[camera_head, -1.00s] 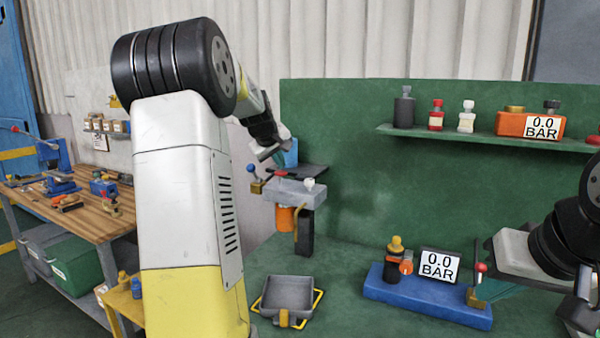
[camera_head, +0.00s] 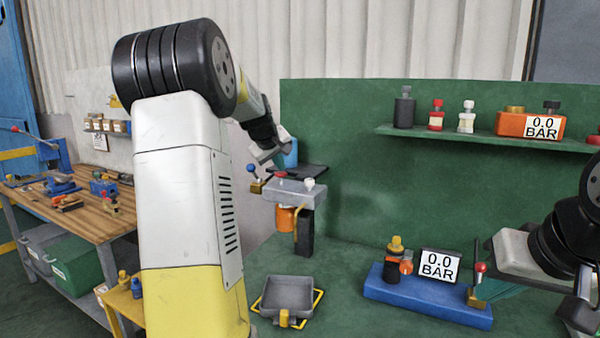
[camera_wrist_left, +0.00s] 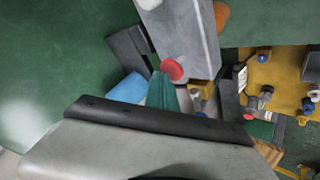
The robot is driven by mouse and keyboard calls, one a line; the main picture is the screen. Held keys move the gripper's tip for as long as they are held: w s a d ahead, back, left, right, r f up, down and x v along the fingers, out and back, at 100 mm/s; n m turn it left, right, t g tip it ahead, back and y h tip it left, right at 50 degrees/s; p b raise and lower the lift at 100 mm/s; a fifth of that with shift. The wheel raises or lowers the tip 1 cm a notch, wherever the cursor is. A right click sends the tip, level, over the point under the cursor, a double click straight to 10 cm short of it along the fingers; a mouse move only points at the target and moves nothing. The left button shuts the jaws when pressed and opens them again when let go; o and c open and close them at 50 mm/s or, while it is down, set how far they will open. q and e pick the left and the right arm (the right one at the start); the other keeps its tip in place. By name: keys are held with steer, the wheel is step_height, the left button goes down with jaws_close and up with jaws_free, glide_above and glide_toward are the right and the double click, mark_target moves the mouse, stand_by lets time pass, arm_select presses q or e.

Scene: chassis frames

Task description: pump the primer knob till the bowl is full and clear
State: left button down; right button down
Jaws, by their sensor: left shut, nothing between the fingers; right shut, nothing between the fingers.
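The red primer knob (camera_head: 280,175) sits on top of the grey filter head (camera_head: 290,192) on a black bracket. The knob also shows in the left wrist view (camera_wrist_left: 172,70). The orange bowl (camera_head: 285,218) hangs under the head; I cannot tell its fill or clarity. My left gripper (camera_head: 265,156) is shut and empty, just above and beside the knob. Its teal fingertips (camera_wrist_left: 165,92) appear close to the knob; contact is unclear. My right gripper (camera_head: 490,286) is shut and empty by a red-balled lever (camera_head: 481,267) on the blue pump base (camera_head: 400,292); its fingertips are partly hidden.
A blue-balled lever (camera_head: 252,168) and a white cap (camera_head: 309,183) flank the knob. A grey tray (camera_head: 288,295) stands below. A gauge (camera_head: 440,265) reads 0.0 BAR. A shelf (camera_head: 480,138) holds bottles and an orange gauge unit (camera_head: 530,124). The green bench between tray and pump is clear.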

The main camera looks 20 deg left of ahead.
mark_target(280, 173)
arm_select(q)
steer(key=shift+f, duration=0.65)
stand_by(0.4)
steer(key=shift+r, duration=1.45)
steer(key=shift+r, duration=2.5)
